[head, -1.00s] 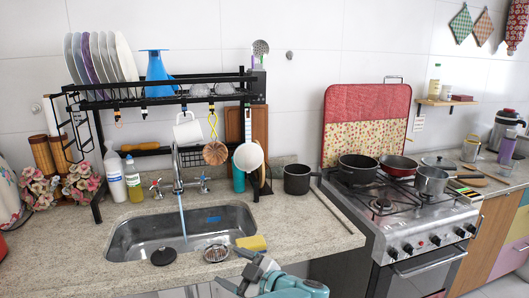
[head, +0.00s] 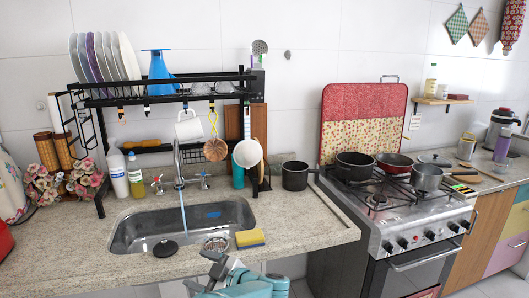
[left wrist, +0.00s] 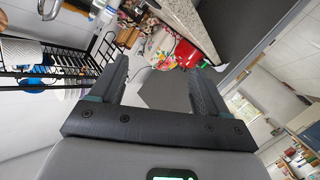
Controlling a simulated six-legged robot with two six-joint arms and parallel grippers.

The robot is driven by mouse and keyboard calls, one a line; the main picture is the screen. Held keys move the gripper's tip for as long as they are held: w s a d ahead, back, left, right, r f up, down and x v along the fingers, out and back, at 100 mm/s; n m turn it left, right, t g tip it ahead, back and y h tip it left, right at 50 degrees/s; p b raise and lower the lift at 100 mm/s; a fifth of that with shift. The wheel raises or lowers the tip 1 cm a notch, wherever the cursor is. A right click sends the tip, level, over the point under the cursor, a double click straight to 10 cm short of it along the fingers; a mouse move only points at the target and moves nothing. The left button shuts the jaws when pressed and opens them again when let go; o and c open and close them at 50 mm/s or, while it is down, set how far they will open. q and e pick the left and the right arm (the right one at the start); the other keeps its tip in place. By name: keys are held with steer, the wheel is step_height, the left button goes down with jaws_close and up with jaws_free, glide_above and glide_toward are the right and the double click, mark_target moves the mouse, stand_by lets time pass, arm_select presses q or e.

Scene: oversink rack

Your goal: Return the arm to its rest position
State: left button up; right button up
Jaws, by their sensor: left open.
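My left gripper (head: 207,272) shows at the bottom of the head view, in front of the counter edge below the sink. In the left wrist view its two dark fingers (left wrist: 160,88) stand wide apart with nothing between them. Part of my teal and grey arm shows beside it in the head view. My right gripper is in neither view.
The counter (head: 310,228) holds a sink (head: 130,236) with running water and a yellow sponge (head: 250,238). A black rack (head: 175,95) with plates and hanging mugs stands above. A stove (head: 400,215) with several pots is at right.

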arm_select(q)
steer(key=s+a+f+m+t+h, duration=0.25)
steer(key=a+f+m, duration=0.45)
steer(key=a+f, duration=0.8)
steer(key=s+d+f+m+g+h, duration=0.2)
steer(key=s+d+f+m+h, duration=0.35)
steer(key=s+f+h, duration=0.4)
steer(key=s+d+f+m+g+h, duration=0.1)
steer(key=s+d+f+g+h, duration=0.1)
steer(key=s+d, duration=0.2)
steer(key=s+d+f+m+g+h, duration=0.1)
steer(key=s+d, duration=0.4)
steer(key=s, duration=0.6)
steer(key=s+d+f+m+g+h, duration=0.1)
steer(key=s+d+f+g+h, duration=0.2)
steer(key=s, duration=0.5)
steer(key=shift+d+f+g, duration=0.5)
steer(key=shift+d+g, duration=0.15)
steer(key=shift+g, duration=0.3)
steer(key=shift+a, duration=0.1)
